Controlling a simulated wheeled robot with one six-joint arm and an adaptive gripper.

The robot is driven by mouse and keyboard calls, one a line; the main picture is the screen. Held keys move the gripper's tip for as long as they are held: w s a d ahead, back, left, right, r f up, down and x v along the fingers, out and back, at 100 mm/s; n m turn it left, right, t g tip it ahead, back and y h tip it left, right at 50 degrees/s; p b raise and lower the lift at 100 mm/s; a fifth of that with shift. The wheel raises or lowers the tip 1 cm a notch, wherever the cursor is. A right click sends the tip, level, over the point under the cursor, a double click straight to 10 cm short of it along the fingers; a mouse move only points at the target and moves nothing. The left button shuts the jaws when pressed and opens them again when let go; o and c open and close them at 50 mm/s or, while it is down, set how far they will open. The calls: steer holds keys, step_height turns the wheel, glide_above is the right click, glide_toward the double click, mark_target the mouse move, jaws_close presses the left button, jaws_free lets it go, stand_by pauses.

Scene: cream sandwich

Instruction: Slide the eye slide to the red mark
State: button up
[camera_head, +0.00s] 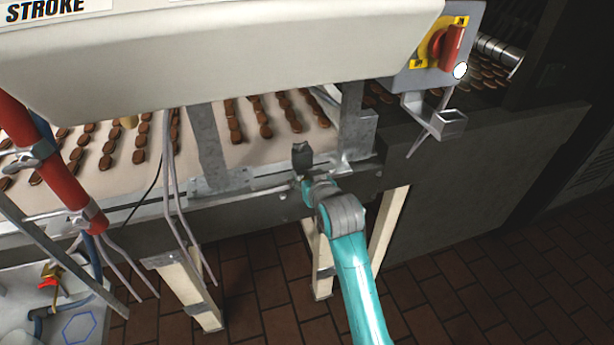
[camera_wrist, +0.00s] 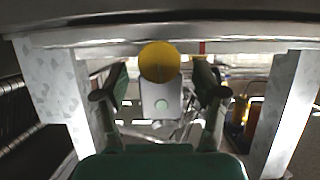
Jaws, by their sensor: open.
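In the wrist view a grey block with a pale green dot (camera_wrist: 161,104), which looks like the eye slide, sits under a round yellow knob (camera_wrist: 158,62). My gripper (camera_wrist: 160,84) is open, with one dark green finger on each side of the block and knob. I cannot tell whether either finger touches them. A small red mark (camera_wrist: 202,47) shows on the pale rail, a little right of the knob. In the head view my gripper (camera_head: 302,156) is at the conveyor's near edge, and the slide and mark cannot be made out there.
A conveyor (camera_head: 285,148) carries rows of brown biscuits behind my gripper. Grey metal posts (camera_head: 207,150) stand on both sides, and a cream machine housing (camera_head: 220,60) hangs above. A red switch (camera_head: 451,43) is at upper right. A red tube (camera_head: 50,165) and hoses are at left.

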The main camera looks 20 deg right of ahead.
mark_target(285, 173)
steer(key=shift+w, duration=0.1)
jaws_close()
steer(key=shift+a, duration=2.3)
jaws_free()
